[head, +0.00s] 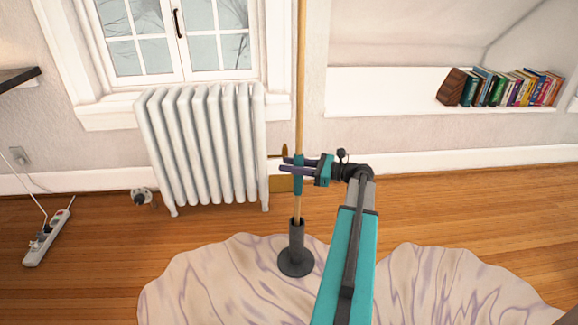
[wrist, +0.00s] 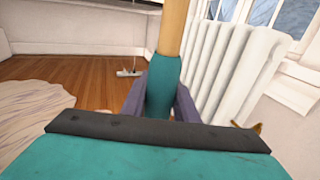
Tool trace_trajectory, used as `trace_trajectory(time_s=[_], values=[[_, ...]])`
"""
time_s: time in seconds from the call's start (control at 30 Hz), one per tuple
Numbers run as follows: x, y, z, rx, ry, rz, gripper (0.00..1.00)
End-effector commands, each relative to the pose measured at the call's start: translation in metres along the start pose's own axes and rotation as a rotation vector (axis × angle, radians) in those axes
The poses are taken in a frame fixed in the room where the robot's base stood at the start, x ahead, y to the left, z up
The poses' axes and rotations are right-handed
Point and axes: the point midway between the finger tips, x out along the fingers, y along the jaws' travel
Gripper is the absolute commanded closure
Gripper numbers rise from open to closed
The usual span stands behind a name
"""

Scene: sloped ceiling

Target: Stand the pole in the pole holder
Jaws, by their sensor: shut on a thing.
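The pole (head: 301,80) is a long, thin wooden rod with a teal grip section, close to vertical in the head view. Its top runs out of the picture. My gripper (head: 297,165) is shut on the pole at the teal section, which also shows between my fingers in the wrist view (wrist: 163,85). The pole holder (head: 296,245) is a dark grey tube on a round base, standing on the rug. The pole's lower part meets the tube's top opening in the head view. How deep the lower end sits is hidden.
A white radiator (head: 205,145) stands under the window, just left of the pole. A wrinkled rug (head: 200,290) lies around the holder. A power strip (head: 47,238) lies on the floor at the left. Books (head: 515,88) stand on a ledge at the right. Wooden floor is clear at the right.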

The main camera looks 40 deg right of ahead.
Motion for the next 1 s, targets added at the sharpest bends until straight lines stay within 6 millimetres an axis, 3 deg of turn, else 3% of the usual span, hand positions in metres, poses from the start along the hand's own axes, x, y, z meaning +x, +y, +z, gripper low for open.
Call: trace_trajectory(time_s=[0.33, 0.37, 0.47, 0.8, 1.0], values=[[0.000, 0.000, -0.001, -0.001, -0.002, 0.000, 1.00], [0.000, 0.000, -0.001, -0.001, -0.002, 0.000, 0.68], [0.000, 0.000, -0.001, -0.001, -0.001, 0.000, 0.51], [-0.001, 0.000, -0.003, 0.001, 0.001, 0.000, 0.51], [-0.011, -0.001, -0.002, 0.001, 0.000, -0.002, 0.51]])
